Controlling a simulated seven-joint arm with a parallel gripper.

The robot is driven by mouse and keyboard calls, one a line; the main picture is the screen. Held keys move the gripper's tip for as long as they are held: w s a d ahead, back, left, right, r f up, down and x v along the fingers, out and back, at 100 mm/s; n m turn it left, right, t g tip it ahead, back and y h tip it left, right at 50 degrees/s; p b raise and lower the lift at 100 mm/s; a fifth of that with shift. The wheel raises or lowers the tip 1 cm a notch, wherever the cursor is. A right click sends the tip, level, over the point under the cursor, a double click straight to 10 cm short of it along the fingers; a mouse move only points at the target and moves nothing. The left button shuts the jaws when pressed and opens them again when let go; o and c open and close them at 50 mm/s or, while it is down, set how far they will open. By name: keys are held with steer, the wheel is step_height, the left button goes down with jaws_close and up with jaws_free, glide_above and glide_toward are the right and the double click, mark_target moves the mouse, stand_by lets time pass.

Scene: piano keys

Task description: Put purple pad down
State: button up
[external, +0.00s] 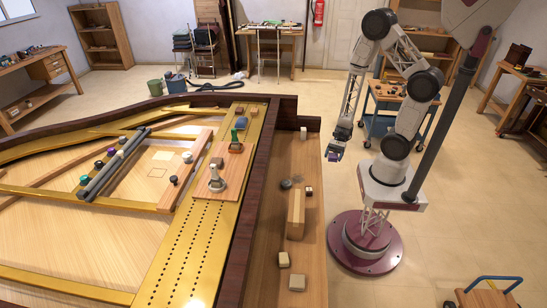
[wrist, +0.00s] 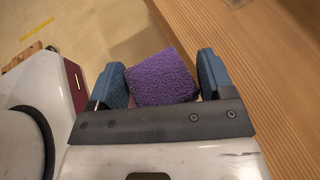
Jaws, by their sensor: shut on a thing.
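The purple pad (wrist: 162,77) is a small, rough-textured block between the two blue fingers of my gripper (wrist: 164,84) in the wrist view. My gripper is shut on it. In the external view my gripper (external: 334,152) hangs just off the right edge of the wooden side bench (external: 308,240), with the pad showing only as a small purple patch. In the wrist view the bench's edge (wrist: 240,40) runs diagonally past the pad, with floor below the pad's left side.
The piano frame's dark rim (external: 262,170) rises left of the bench. Bare bench shows between these pieces.

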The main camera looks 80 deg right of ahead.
mark_target(305, 163)
steer(key=shift+s, duration=0.3)
steer(key=shift+w, duration=0.15)
steer(key=w, duration=0.5)
steer(key=w+d+f, duration=0.1)
steer(key=w, duration=0.9)
steer(key=shift+w+d+f, duration=0.15)
steer(key=shift+w+f, duration=0.15)
steer(key=shift+w, duration=0.05)
steer(key=shift+f, duration=1.75)
steer(key=shift+f, duration=0.15)
steer(key=o, duration=0.9)
steer(key=shift+r, duration=0.2)
